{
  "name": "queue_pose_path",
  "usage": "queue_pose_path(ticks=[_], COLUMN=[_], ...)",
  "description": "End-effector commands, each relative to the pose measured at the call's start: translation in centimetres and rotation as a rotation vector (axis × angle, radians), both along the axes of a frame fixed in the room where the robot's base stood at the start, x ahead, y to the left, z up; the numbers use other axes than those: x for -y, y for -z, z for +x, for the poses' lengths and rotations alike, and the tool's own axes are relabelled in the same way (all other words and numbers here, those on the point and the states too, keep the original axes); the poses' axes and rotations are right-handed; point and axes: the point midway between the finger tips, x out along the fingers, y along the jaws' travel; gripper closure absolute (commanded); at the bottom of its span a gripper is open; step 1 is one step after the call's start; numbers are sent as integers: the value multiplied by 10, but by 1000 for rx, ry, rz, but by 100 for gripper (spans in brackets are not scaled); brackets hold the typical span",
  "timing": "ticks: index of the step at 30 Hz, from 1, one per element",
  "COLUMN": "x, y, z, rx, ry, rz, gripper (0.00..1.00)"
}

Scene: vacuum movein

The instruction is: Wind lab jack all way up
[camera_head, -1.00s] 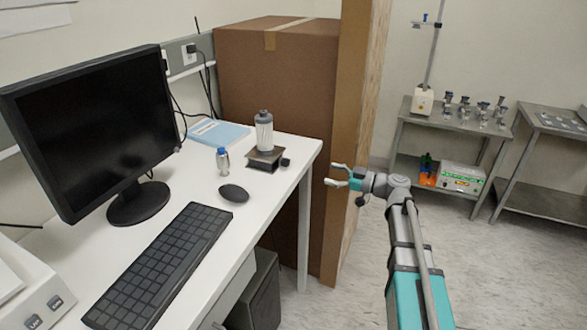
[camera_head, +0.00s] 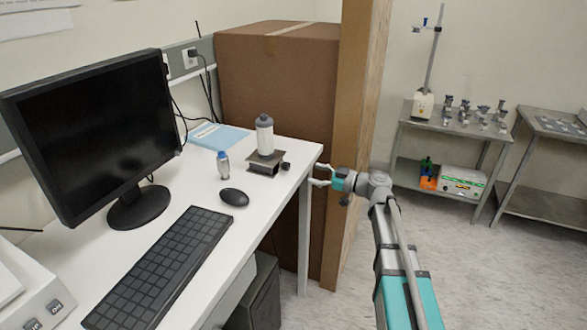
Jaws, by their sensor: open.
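The lab jack (camera_head: 262,167) is a small dark plate stand near the right end of the white desk. It is low, and a grey-white bottle (camera_head: 264,136) stands upright on its top plate. Its black knob (camera_head: 286,167) sticks out on the right side, toward my gripper. My gripper (camera_head: 322,174) is open and empty, just off the desk's right edge. Its fingers point left at the knob, with a gap between them and it.
A small blue-capped bottle (camera_head: 223,165) and a mouse (camera_head: 234,197) stand left of the jack, with a keyboard (camera_head: 160,268) and monitor (camera_head: 95,130) further left. A large cardboard box (camera_head: 278,80) stands close behind the desk's right end. Open floor lies to the right.

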Motion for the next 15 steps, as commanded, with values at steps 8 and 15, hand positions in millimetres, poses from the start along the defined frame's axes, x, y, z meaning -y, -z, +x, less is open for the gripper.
queue_pose_path(ticks=[8,15], x=[-40,-66], y=[0,0], z=[15,25], rx=[0,0], ry=[-1,0], rz=[0,0], gripper=[24,24])
